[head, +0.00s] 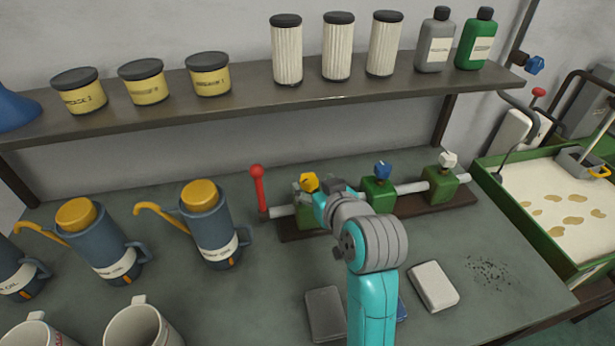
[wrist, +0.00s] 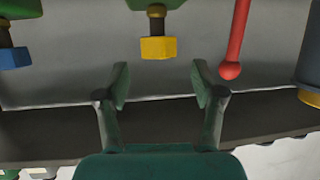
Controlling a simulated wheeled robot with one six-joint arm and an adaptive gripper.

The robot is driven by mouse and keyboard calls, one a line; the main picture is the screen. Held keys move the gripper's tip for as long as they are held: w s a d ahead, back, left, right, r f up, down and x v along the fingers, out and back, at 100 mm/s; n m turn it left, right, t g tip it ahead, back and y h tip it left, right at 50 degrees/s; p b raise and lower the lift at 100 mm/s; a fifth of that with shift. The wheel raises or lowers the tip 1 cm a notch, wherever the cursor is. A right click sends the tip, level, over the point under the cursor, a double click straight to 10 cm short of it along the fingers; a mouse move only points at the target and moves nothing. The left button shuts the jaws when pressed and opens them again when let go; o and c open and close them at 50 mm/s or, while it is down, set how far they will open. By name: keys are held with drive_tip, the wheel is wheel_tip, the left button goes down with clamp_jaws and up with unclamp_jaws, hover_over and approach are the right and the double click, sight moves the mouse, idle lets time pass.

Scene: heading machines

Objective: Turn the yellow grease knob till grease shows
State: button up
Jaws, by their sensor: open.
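The yellow grease knob (head: 309,182) sits on the left green block of a valve row on the bench, in the head view. In the wrist view the yellow knob (wrist: 158,47) is a block on a dark stem under a green body. My gripper (wrist: 160,76) is open and empty, its two fingers spread to either side of the knob's line. The knob appears just beyond the fingertips, with no contact visible. In the head view my arm hides most of the gripper and part of the left block. I see no grease at the knob.
A red lever (head: 258,188) stands left of the knob; a blue knob (head: 382,170) and a white knob (head: 448,159) are to its right. A shelf (head: 250,100) with tins, filters and bottles runs above. Blue-grey oil cans (head: 210,228) stand at left.

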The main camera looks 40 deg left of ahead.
sight(309, 180)
drive_tip(key=shift+x, duration=2.55)
drive_tip(key=c, duration=1.2)
